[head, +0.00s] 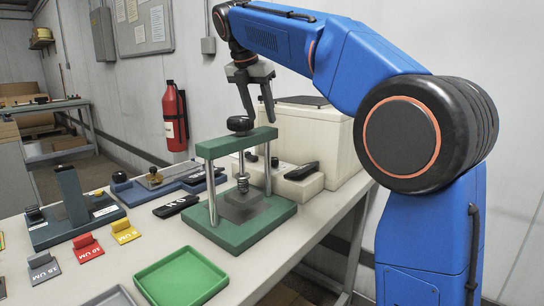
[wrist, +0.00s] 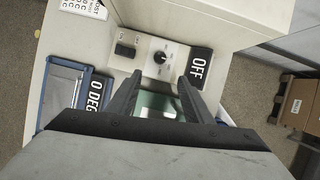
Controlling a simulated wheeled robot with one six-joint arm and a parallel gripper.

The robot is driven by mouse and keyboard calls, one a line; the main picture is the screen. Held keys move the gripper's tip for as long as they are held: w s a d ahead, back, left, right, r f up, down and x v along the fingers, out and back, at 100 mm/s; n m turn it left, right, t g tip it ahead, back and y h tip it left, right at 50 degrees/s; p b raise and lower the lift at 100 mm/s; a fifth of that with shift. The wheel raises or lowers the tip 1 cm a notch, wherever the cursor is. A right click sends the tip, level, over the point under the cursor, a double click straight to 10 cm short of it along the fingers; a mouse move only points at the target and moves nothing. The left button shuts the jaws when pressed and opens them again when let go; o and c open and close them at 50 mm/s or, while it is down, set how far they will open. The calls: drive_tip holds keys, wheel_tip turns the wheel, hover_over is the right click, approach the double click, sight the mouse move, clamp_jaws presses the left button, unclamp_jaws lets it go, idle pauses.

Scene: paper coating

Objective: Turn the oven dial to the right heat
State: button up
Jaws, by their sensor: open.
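The oven dial (wrist: 160,57) is a small black round knob on a pale panel with markings around it, in the wrist view just beyond my fingertips. In the head view a dark knob (head: 275,162) shows on the low cream housing (head: 300,186), behind the green press. My gripper (head: 257,116) is open and empty, pointing down above the press; in the wrist view its fingers (wrist: 159,80) are spread, apart from the dial. The dial's pointer setting is too small to read. A black OFF tag (wrist: 201,66) lies right of the dial, and a black rocker switch (wrist: 126,48) left of it.
The green press (head: 243,232) with its posts and top knob stands below my gripper. A large cream box (head: 318,130) is behind it. A black tag (head: 176,205), colored tags and a green tray (head: 183,278) lie on the table. A fire extinguisher (head: 175,116) hangs on the wall.

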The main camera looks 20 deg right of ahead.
sight(273, 159)
drive_tip(key=x, duration=1.6)
drive_tip(key=shift+d+f, duration=0.15)
drive_tip(key=shift+f, duration=0.05)
drive_tip(key=c, duration=1.1)
